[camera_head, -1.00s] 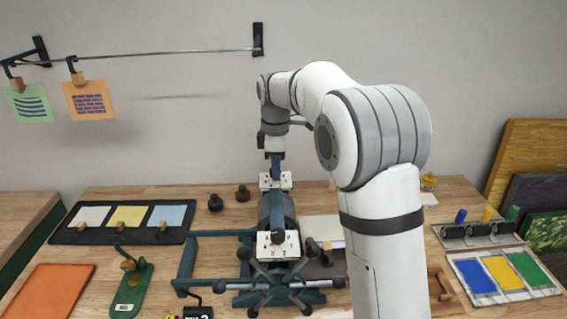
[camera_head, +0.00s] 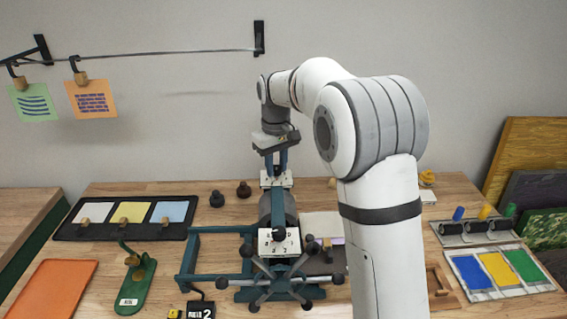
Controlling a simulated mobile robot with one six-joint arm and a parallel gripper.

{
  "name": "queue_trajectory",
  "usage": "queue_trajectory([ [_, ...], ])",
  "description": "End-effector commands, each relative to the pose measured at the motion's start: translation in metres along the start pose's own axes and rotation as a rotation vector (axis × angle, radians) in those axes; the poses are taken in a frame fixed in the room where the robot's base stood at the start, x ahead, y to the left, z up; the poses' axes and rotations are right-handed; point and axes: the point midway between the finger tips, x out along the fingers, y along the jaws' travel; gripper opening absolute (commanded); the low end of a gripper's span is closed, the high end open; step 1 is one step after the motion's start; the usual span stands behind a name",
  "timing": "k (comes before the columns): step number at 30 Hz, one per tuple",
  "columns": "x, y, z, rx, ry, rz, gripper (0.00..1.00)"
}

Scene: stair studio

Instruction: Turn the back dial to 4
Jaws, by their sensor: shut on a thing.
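The back dial's white plate (camera_head: 265,182) stands at the far end of the press, near the wall. My gripper (camera_head: 276,170) points straight down over it, with both fingers visible side by side. It is shut on the back dial's knob, which the fingers hide. I cannot read the back dial's setting or its numbers. The front dial (camera_head: 279,234) has a dark knob on a white numbered plate at the near end of the press.
The press (camera_head: 190,262) has a teal frame, a dark roller and a spoked wheel (camera_head: 277,279) in front. A tray with colour cards (camera_head: 64,231) lies left; ink pads (camera_head: 497,270) lie right. A wire with clipped prints hangs at upper left.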

Motion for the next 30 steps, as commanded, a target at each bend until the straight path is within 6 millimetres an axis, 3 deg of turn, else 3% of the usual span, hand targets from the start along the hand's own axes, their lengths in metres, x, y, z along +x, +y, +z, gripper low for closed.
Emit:
queue_trajectory([
  [30, -0.0045, 0.0015, -0.0025, 0.966, 0.015, -0.002, 0.04],
])
